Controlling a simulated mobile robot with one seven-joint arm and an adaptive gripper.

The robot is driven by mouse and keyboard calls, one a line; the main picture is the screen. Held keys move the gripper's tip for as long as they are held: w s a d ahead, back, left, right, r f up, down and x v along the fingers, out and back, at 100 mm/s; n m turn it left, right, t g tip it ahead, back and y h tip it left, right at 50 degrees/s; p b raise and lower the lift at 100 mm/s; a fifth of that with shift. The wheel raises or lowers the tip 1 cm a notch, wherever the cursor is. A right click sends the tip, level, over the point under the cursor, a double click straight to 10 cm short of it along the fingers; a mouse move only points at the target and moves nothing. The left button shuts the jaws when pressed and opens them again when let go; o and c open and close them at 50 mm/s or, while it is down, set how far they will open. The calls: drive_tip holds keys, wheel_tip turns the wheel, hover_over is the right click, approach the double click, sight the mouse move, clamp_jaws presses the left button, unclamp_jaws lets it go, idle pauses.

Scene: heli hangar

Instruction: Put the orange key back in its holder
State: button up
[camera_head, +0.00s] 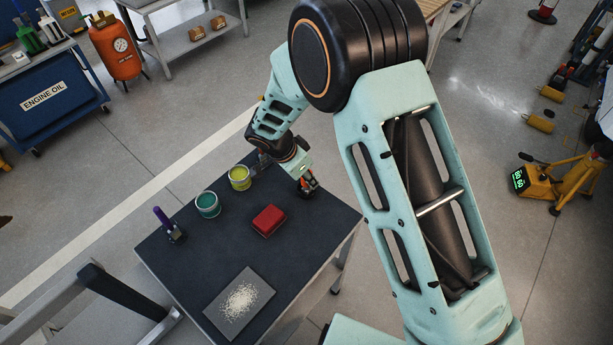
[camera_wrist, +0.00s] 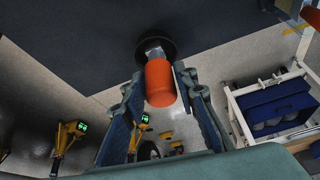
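The orange key (camera_wrist: 159,84) has a rounded orange handle and a silver shank in the wrist view. The shank meets a round black piece (camera_wrist: 155,48) that looks like its holder, at the edge of the dark tabletop. I cannot tell how deep the shank sits in it. In the head view my gripper (camera_head: 306,180) points down at the table's far right corner, with a little orange showing and the holder partly hidden.
The dark-topped table (camera_head: 235,240) also bears a purple-handled tool (camera_head: 162,216) in a black base, a teal can (camera_head: 207,204), a yellow can (camera_head: 240,178), a red box (camera_head: 268,221) and a grey plate (camera_head: 222,310) with white grains. A blue cart (camera_head: 48,95) stands at the back left.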

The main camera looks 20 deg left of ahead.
drive_tip(key=shift+o, duration=1.2)
drive_tip(key=shift+r, duration=0.1)
drive_tip(key=shift+r, duration=0.2)
drive_tip(key=v, duration=1.1)
drive_tip(key=shift+s+a+r+b, duration=0.15)
drive_tip(key=shift+s+r+b, duration=0.15)
drive_tip(key=shift+b, duration=0.15)
